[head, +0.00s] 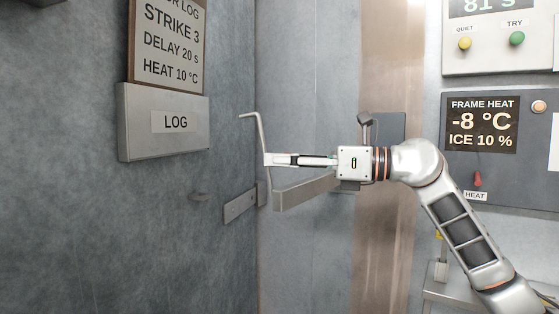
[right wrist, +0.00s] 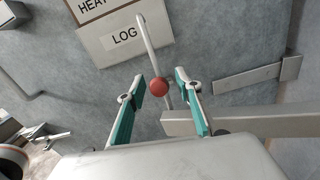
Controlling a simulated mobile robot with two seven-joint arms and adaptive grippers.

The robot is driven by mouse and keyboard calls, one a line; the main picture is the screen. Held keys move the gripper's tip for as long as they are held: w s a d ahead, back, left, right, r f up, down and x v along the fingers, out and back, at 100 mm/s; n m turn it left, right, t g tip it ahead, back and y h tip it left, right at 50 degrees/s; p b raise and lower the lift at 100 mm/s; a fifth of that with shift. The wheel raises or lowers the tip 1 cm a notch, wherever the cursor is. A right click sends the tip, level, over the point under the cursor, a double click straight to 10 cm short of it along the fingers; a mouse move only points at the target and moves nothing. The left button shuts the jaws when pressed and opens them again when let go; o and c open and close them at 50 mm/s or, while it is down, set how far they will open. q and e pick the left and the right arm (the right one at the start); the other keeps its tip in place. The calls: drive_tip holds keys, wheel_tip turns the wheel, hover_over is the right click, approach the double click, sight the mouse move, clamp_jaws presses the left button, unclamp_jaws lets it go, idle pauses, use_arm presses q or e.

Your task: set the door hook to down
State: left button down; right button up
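A thin pale rod with a bent top (head: 260,128), which looks like the door hook, stands nearly upright beside the grey wall. It also shows in the right wrist view (right wrist: 147,38), with a red ball (right wrist: 159,86) at its lower part. My right gripper (head: 267,159) reaches in from the right, its fingertips at the rod. In the right wrist view its two teal-padded fingers (right wrist: 160,78) are apart, with the ball between them; I cannot tell whether they touch it. The ball is hidden in the head view.
A grey bar (head: 305,191) runs just below my right gripper, near a wall plate (head: 240,205). A LOG box (head: 140,145) juts from the wall at left. Control panels (head: 460,180) hang at right, above a metal ledge (head: 440,292).

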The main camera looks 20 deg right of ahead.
drive_tip(key=shift+w+a, duration=0.25)
drive_tip(key=shift+a, duration=0.1)
clamp_jaws()
use_arm(q)
drive_tip(key=shift+w+r, duration=0.1)
drive_tip(key=shift+r, duration=0.15)
drive_tip(key=shift+r, duration=0.1)
